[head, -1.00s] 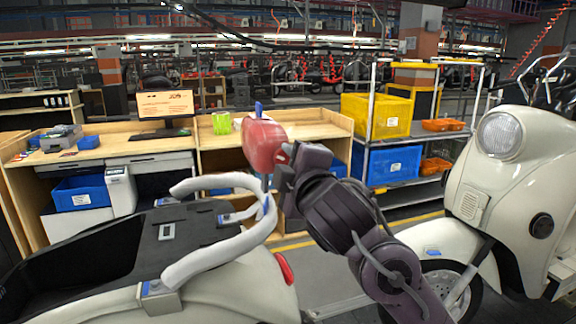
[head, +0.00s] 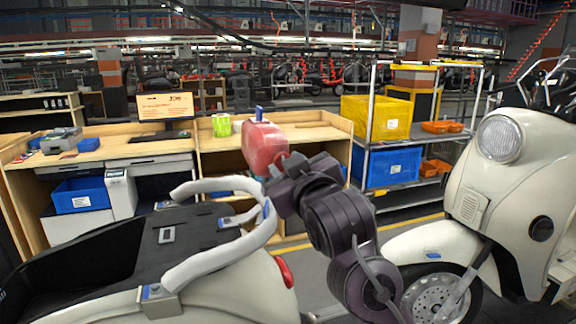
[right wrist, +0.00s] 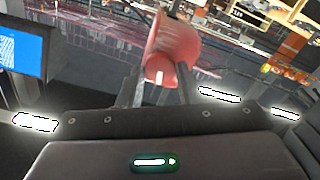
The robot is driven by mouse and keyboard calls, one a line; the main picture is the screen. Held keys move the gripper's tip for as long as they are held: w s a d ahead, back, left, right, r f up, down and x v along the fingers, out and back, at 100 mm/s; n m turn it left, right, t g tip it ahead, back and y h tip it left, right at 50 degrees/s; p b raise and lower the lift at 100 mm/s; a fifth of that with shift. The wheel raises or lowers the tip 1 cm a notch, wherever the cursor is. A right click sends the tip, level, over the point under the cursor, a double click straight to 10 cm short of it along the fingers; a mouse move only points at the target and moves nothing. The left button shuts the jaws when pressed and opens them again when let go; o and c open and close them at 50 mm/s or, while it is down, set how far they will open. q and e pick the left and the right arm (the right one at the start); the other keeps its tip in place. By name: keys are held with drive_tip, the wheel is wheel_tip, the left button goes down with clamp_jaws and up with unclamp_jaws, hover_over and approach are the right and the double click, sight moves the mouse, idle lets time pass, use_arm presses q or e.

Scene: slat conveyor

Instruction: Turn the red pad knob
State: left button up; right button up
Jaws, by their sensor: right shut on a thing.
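The red pad (head: 264,146) is a rounded red block with a small blue piece on top, standing upright above the rear of the white scooter. In the right wrist view it (right wrist: 172,38) is straight ahead, with its round red knob (right wrist: 157,66) facing me. My right gripper (head: 278,172) is at the pad's lower right side in the head view. In the right wrist view its two dark fingers (right wrist: 160,82) are on either side of the knob, shut on it. The pad's far side is hidden. My left gripper is not in view.
A pale curved grab rail (head: 222,254) and the scooter's black seat area lie left of my arm. Another white scooter (head: 490,190) stands at the right. Behind are a wooden workbench (head: 225,150) and a rack with a yellow crate (head: 377,117) and a blue crate (head: 386,165).

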drive_tip(key=shift+m, duration=1.1)
drive_tip(key=o, duration=1)
drive_tip(key=b+v, duration=0.2)
drive_tip(key=v, duration=0.5)
drive_tip(key=shift+s+d, duration=0.1)
drive_tip(key=shift+s, duration=0.25)
